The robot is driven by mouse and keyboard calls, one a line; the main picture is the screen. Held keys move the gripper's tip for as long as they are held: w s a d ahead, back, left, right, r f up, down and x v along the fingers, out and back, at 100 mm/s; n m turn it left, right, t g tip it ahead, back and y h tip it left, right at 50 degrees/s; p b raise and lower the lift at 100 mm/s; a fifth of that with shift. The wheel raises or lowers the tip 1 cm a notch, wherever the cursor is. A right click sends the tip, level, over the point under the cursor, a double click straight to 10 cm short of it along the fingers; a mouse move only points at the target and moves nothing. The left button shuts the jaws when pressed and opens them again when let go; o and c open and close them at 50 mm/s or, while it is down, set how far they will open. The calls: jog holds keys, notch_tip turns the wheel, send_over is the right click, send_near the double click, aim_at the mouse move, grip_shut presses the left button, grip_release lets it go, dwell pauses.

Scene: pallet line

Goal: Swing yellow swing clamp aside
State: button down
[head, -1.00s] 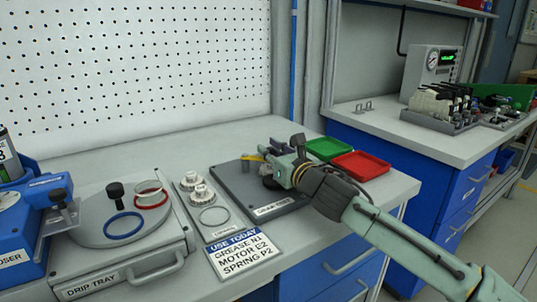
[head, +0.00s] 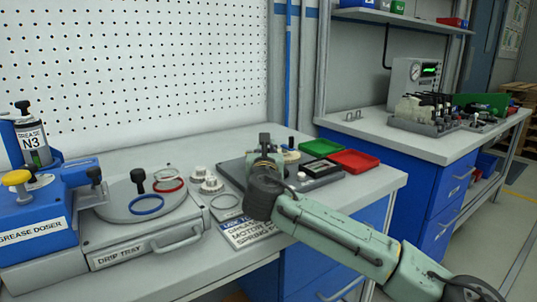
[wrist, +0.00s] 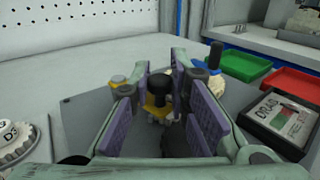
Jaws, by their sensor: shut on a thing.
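The yellow swing clamp (wrist: 153,112) shows in the wrist view as a yellow piece with an upright black knob (wrist: 158,90), above a dark grey base plate (wrist: 84,125). My gripper (wrist: 162,80) has its purple-padded fingers on either side of the knob and is shut on it. In the head view my gripper (head: 265,154) is over the back left part of the plate (head: 232,168) and hides the clamp.
Right of the clamp stand a cream part (head: 290,156) with a dark handle, a black display box (head: 321,166), a green tray (head: 320,148) and a red tray (head: 355,161). A drip tray (head: 118,250) and blue grease doser (head: 40,230) stand left.

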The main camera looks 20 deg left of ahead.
jog(key=shift+s+a+m+t+h, duration=0.2)
jog(key=shift+m+h, duration=0.3)
jog(key=shift+h, duration=0.25)
jog(key=shift+s+a+m+t+h, duration=0.15)
jog(key=shift+s+m+h, duration=0.1)
jog(key=shift+m+h, duration=0.4)
jog(key=shift+s+a+m+t+h, duration=0.1)
jog(key=shift+s+a+m+h, duration=0.2)
jog(key=shift+h, duration=0.6)
jog(key=shift+d, duration=0.2)
jog(key=shift+w+m+h, duration=0.1)
jog(key=shift+m+h, duration=0.15)
jog(key=shift+h, duration=0.05)
jog(key=c, duration=1.5)
grip_release()
jog(key=s, duration=1.2)
jog(key=shift+c, duration=0.2)
